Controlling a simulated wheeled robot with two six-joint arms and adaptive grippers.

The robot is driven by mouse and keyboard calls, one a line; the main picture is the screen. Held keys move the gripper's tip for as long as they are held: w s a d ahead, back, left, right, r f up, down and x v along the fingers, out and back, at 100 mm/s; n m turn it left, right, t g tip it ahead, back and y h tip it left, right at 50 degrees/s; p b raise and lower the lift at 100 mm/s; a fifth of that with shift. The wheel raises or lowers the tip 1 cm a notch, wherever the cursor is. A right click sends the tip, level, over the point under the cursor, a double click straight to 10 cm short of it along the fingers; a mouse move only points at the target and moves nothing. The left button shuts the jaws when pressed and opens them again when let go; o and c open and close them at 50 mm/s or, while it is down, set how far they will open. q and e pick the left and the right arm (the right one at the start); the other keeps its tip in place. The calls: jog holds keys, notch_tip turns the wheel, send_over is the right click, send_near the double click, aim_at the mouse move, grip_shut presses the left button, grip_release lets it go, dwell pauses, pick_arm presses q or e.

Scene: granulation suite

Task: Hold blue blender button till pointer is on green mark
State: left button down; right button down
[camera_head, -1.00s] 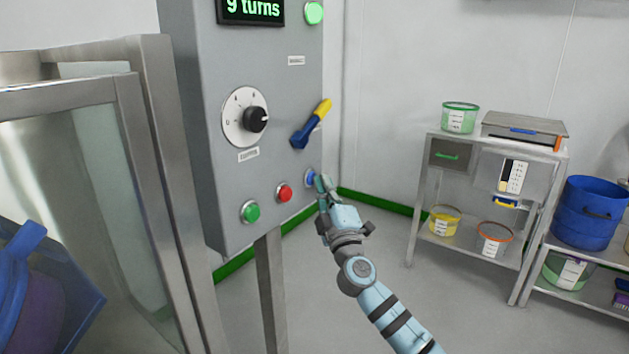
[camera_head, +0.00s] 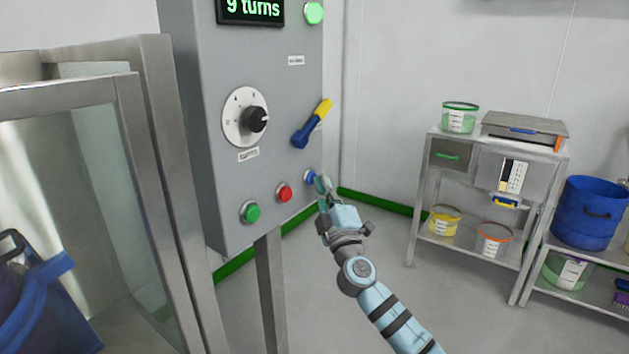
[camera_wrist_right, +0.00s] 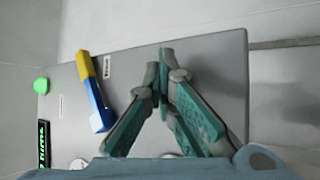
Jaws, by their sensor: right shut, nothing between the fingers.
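The blue button (camera_head: 309,176) is at the lower right of the grey control panel (camera_head: 208,155). My right gripper (camera_head: 321,184) is shut and empty, its fingertips right at the button; I cannot tell whether they press it. In the right wrist view the shut fingertips (camera_wrist_right: 162,60) point at the panel and the button is hidden. The display (camera_head: 250,10) reads 9 turns. Behind the glass at left is a blue part of the blender (camera_head: 45,310), tilted and cut off by the frame. I cannot make out a pointer or green mark on it. My left gripper is out of view.
The panel also holds a red button (camera_head: 284,192), a green button (camera_head: 251,212), a black knob (camera_head: 255,119), a blue-yellow lever (camera_head: 311,124) and a lit green lamp (camera_head: 314,13). A steel-framed glass guard (camera_head: 130,130) stands at left, a shelf rack (camera_head: 478,250) at right.

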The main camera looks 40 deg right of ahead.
jog(key=shift+s, duration=0.1)
jog(key=s+d+b, duration=0.1)
jog(key=s+d, duration=0.1)
jog(key=s, duration=0.4)
jog(key=shift+s, duration=0.15)
dwell(0.8)
dwell(0.9)
